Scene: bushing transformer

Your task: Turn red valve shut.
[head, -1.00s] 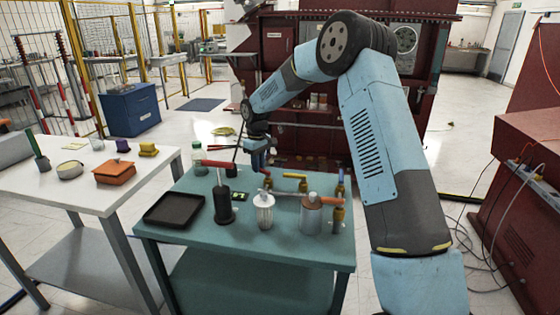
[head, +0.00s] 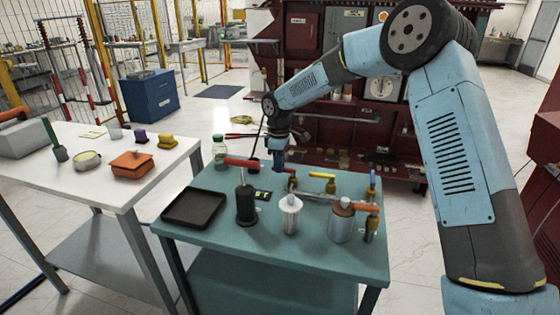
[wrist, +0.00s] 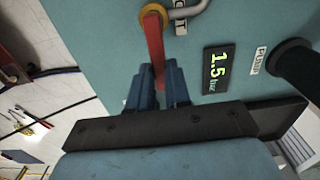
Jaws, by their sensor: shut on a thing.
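The red valve has a red lever (wrist: 155,45) on a brass body, seen in the wrist view at the top. My gripper (wrist: 158,72) has its blue fingers on either side of the lever and is shut on it. The lever points from the brass body down toward my gripper. In the head view my gripper (head: 279,167) is low over the back part of the teal table (head: 195,245), and little of the red valve can be made out beside it. A display (wrist: 218,70) next to the valve reads 1.5 bar.
A black pump (head: 246,205) with a red handle stands left of the display. A white-topped canister (head: 290,215), a grey canister (head: 342,222), a yellow-handled valve (head: 329,178) and a blue-handled valve (head: 372,183) stand nearby. A black tray (head: 194,208) lies at left.

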